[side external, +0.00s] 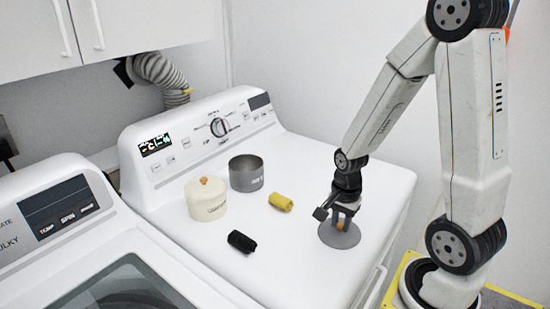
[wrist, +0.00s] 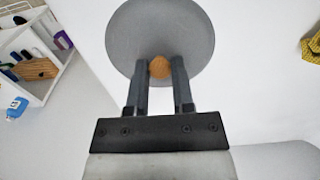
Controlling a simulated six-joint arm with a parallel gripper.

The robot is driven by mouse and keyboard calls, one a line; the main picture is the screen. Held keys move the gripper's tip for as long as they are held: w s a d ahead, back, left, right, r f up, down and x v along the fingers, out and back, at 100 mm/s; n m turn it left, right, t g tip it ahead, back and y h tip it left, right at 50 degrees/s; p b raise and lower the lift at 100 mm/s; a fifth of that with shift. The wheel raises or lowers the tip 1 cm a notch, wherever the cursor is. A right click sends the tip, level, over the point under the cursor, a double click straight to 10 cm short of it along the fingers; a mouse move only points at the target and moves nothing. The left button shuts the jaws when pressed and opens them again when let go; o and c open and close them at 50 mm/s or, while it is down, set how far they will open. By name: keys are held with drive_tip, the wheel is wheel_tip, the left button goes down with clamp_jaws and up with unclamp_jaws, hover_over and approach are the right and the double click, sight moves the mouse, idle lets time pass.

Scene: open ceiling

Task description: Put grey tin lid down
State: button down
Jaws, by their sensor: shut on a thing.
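The grey tin lid (side external: 338,236) is a round grey disc with a small wooden knob. It is at the right front of the white dryer top in the side external view. In the wrist view the lid (wrist: 160,22) fills the top middle, with its knob between my fingertips. My gripper (side external: 342,222) points down and is shut on the knob; it also shows in the wrist view (wrist: 160,72). The lid is level, at or very close to the surface; I cannot tell whether it touches. An open grey tin (side external: 246,174) stands near the control panel.
A cream lidded canister (side external: 206,199) stands left of the tin. The surface between the black roll and the lid is clear.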

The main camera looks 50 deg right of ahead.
sight(341, 224)
drive_tip(key=shift+f, duration=0.15)
drive_tip(key=shift+c, duration=2.4)
unclamp_jaws()
wheel_tip(341, 224, up, 12)
drive_tip(key=w+a+f+n+t, duration=0.1)
drive_tip(key=a+f+n, duration=0.1)
drive_tip(key=n, duration=0.4)
drive_tip(key=w+a+f+n, duration=0.1)
drive_tip(key=a+f+n, duration=0.1)
drive_tip(key=a+n, duration=0.3)
drive_tip(key=w+a+f+n+t, duration=0.1)
drive_tip(key=w+a+f+n, duration=0.1)
drive_tip(key=n, duration=0.5)
drive_tip(key=shift+w+a+f+t, duration=0.15)
drive_tip(key=shift+a+f, duration=0.1)
drive_tip(key=shift+a, duration=0.25)
drive_tip(key=shift+s+a+f+t, duration=0.15)
drive_tip(key=shift+a+f, duration=0.1)
drive_tip(key=shift+a, duration=0.25)
drive_tip(key=shift+w, duration=0.1)
